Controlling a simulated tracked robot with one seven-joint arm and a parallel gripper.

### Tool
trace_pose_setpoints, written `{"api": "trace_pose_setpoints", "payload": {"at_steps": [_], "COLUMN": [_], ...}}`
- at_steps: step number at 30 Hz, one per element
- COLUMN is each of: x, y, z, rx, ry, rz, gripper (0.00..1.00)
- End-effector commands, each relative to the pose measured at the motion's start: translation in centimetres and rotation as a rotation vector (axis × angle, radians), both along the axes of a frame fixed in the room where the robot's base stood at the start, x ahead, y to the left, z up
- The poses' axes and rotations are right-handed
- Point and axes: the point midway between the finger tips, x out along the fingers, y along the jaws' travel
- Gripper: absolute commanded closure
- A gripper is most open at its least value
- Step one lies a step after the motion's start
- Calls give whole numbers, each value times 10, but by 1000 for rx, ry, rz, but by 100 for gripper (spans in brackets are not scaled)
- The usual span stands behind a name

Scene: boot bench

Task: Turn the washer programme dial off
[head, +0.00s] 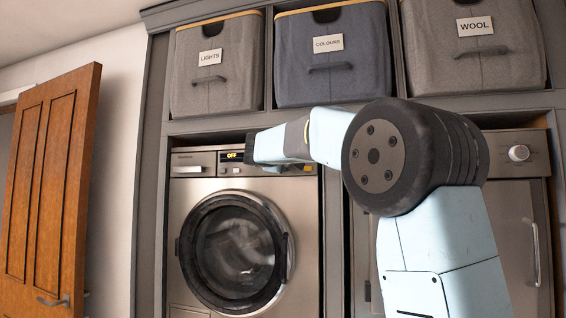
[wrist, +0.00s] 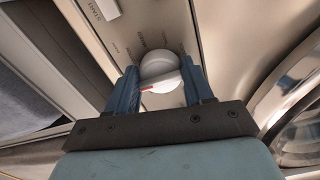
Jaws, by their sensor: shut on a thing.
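The washer (head: 178,210) stands at the left of the cabinet in the head view, with a dark round door. Its small display (head: 231,156) reads OFF. The programme dial (wrist: 160,72) shows in the wrist view as a white round knob with a raised grip bar and a red mark at the bar's left end. My gripper (wrist: 160,84) is shut on the dial, one blue finger on each side of it. In the head view my gripper (head: 250,148) is at the washer's control panel, and my arm hides the dial there.
Three fabric bins labelled LIGHTS (head: 210,85), COLOURS (head: 330,80) and WOOL (head: 475,60) sit on the shelf above. A wooden door (head: 50,190) stands at the left.

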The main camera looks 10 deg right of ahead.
Motion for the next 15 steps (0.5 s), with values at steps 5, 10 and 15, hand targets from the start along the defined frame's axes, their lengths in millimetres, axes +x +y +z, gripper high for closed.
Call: {"api": "trace_pose_setpoints", "payload": {"at_steps": [5,10,15], "x": [1,1,1], "y": [3,2,1], "z": [-3,-2,-2], "rx": [0,1,1], "ry": [5,4,2], "rz": [5,3,1], "gripper": [43,27,24]}}
